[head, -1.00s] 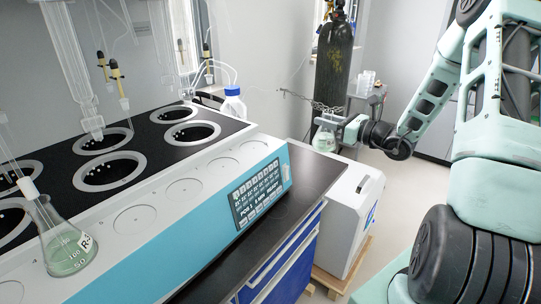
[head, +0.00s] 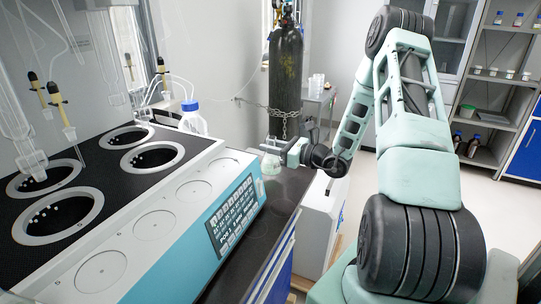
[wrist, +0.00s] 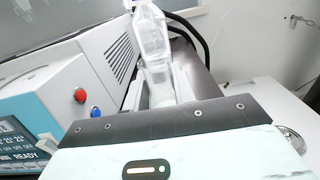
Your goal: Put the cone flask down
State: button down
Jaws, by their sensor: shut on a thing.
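The cone flask (head: 271,163) is small in the head view, clear with pale greenish liquid, and upright. My gripper (head: 280,150) is shut on its upper part from the right. The flask is over the far end of the dark bench top (head: 284,185), just beyond the distiller (head: 150,215). I cannot tell whether its base touches the bench. In the wrist view, the flask (wrist: 160,88) shows only partly between my fingers. Its lower part is hidden by my gripper's body.
A clear bottle with a blue cap (head: 191,122) stands behind the distiller's far end. A black gas cylinder (head: 285,75) with a chain stands beyond the bench. A white box-shaped unit (head: 320,225) is right of the bench. The dark bench strip beside the distiller looks clear.

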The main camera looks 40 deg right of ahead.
jog(key=shift+f, duration=1.4)
jog(key=shift+f, duration=0.1)
jog(key=c, duration=1.1)
grip_release()
jog(key=shift+c, duration=0.2)
jog(key=shift+s+d, duration=0.1)
jog(key=b+v, duration=0.1)
jog(key=v, duration=1)
jog(key=shift+s+d, duration=0.1)
jog(key=shift+s, duration=0.25)
